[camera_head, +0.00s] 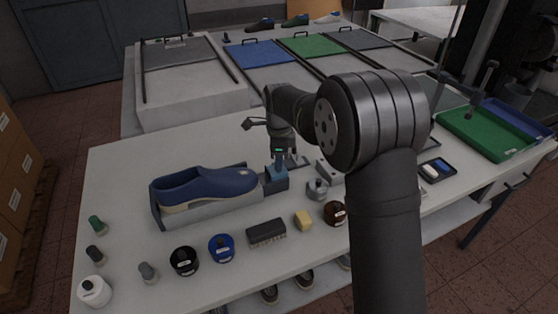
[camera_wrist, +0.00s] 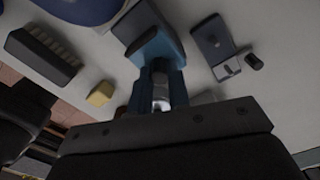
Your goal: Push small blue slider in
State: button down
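The small blue slider (camera_head: 275,181) is a dark blue block at the right end of a grey holder (camera_head: 212,208) that carries a blue shoe (camera_head: 205,184). In the wrist view the slider (camera_wrist: 155,44) is at top centre, just beyond my gripper (camera_wrist: 160,72). In the head view my gripper (camera_head: 278,163) points down at the slider's top. The fingertips overlap the slider in both views; I cannot tell whether they touch it or how far apart they are. A pale shiny thing shows between the fingers in the wrist view.
A brush (camera_head: 266,233), a yellow block (camera_head: 303,220) and a brown jar (camera_head: 335,213) stand in front. A metal piece (camera_head: 317,189) is right of the slider. Two round pots, one black (camera_head: 184,261) and one blue (camera_head: 221,248), and small bottles are at front left. The table's back left is clear.

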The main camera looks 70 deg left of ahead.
aim_at(269, 172)
jog(key=shift+s, duration=1.6)
jog(key=c, duration=1.3)
grip_release()
jog(key=shift+c, duration=0.2)
notch_tip(269, 172, up, 18)
jog(key=shift+f, duration=0.25)
jog(key=shift+f, duration=0.15)
